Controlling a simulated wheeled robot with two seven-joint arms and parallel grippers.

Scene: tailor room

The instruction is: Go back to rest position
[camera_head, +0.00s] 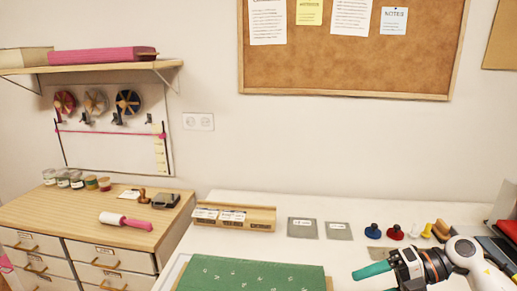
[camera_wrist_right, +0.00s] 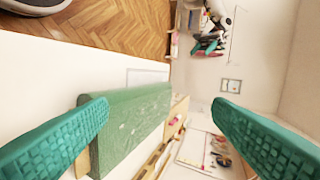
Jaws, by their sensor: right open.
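My right gripper (camera_head: 374,280) shows at the lower right in the head view, above the white table, with its arm coming in from the right. In the right wrist view, its two teal fingers (camera_wrist_right: 160,108) stand wide apart with nothing held between them. Past the fingers, the green cloth (camera_wrist_right: 130,125) shows below, apart from them. In the head view, the green cloth (camera_head: 250,276) lies at the table's front, left of this gripper.
The white table (camera_head: 300,256) bears a wooden box (camera_head: 235,217), two grey plates (camera_head: 302,228), and blue (camera_head: 373,231) and red (camera_head: 395,232) stamps behind my right gripper. A wooden drawer cabinet (camera_head: 60,220) with a pink-handled roller (camera_head: 125,221) stands left. A shelf (camera_head: 90,67) hangs above it.

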